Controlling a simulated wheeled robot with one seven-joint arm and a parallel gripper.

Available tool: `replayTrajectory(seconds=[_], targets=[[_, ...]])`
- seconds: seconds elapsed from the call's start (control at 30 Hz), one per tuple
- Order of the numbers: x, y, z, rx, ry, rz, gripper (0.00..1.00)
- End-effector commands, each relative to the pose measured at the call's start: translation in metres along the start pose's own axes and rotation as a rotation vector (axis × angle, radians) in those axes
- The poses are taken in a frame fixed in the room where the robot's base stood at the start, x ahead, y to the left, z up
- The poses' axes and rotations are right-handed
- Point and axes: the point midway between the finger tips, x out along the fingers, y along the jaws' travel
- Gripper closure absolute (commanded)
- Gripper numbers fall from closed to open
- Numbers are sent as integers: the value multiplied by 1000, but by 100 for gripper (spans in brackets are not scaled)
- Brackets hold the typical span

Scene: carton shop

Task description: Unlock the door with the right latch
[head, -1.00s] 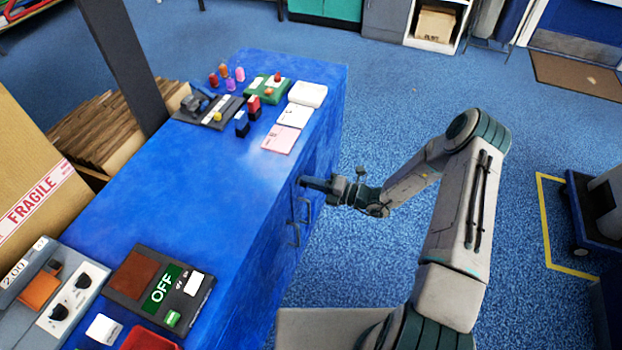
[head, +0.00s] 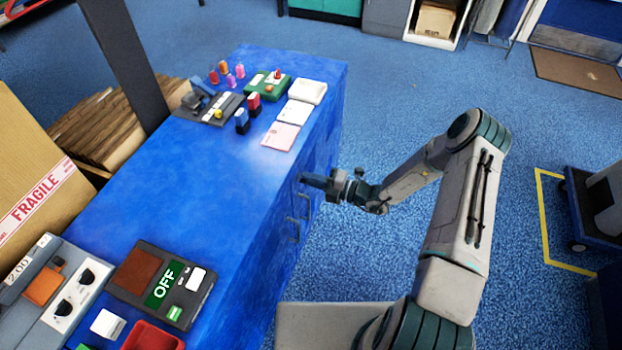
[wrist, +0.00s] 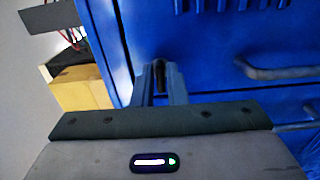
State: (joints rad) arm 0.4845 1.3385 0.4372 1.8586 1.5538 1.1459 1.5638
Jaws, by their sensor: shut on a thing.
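The blue cabinet (head: 250,215) has doors on the side facing my arm. My gripper (head: 304,178) reaches the upper part of that side, above two bar handles (head: 306,205). In the wrist view my gripper (wrist: 159,78) has its two fingers closed around a small dark latch (wrist: 158,74) on the blue door front (wrist: 215,65). The fingers hide most of the latch, and its exact turn is hard to tell. A grey bar handle (wrist: 275,71) is to the right of the fingers. The doors look closed.
The blue floor (head: 400,110) beside my arm is clear.

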Motion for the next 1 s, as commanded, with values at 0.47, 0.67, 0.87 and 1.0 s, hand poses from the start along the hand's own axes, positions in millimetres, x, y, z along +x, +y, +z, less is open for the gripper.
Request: replayTrajectory(seconds=[0.47,0.67,0.87,1.0], targets=[[-7,0,0,-1,-1,-1,70],[-43,-1,1,0,-5,-2,70],[-89,-1,1,-1,-4,-2,70],[-116,-1,0,0,-3,-1,70]])
